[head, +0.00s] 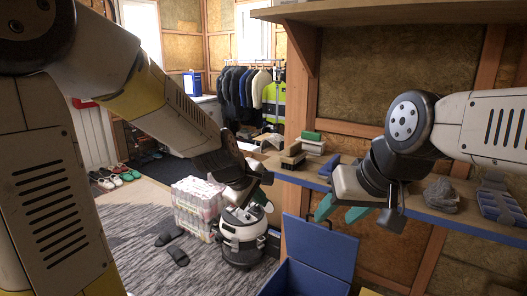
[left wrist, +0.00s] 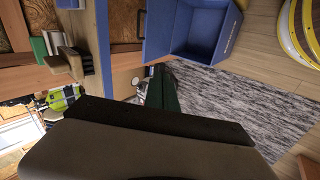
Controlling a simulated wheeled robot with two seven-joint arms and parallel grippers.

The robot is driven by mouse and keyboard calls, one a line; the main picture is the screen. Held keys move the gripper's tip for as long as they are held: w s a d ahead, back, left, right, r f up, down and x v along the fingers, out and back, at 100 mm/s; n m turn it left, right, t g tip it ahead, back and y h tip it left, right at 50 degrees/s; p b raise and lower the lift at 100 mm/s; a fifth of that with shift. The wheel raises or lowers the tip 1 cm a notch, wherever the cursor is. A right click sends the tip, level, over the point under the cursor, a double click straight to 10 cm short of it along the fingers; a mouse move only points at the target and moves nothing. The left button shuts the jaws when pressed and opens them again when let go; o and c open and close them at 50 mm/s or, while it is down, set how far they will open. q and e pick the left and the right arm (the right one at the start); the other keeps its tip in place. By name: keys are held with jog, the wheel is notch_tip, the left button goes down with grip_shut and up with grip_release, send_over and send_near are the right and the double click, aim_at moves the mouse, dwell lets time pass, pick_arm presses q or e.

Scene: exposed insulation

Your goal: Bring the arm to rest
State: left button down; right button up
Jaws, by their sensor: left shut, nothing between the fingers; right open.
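My left arm reaches in from the left in the head view, and its gripper (head: 263,198) is shut and empty, in the air in front of the lower shelf. In the left wrist view the teal fingers (left wrist: 163,90) show close together, partly hidden by the dark gripper body. My right arm comes in from the right, bent downward. Its gripper (head: 340,210) is open, with two teal fingers apart and nothing between them, in front of the shelf edge and above the blue box.
An open blue box (head: 322,245) stands below my right gripper; it also shows in the left wrist view (left wrist: 185,50). A blue-edged shelf (head: 425,211) holds brushes and cloths. A vacuum cleaner (head: 243,245) and wrapped packs (head: 197,207) stand left of the box. Slippers (head: 178,256) lie on the grey rug.

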pick_arm(q)
jog(key=s+a+r+m+y, duration=0.1)
jog(key=s+a+r+m, duration=0.3)
jog(key=s, duration=0.5)
jog(key=s+a+r+m+y, duration=0.1)
jog(key=s+a+r+m, duration=0.3)
jog(key=s+a, duration=0.5)
jog(key=m, duration=0.2)
jog(key=shift+a+m+g, duration=0.3)
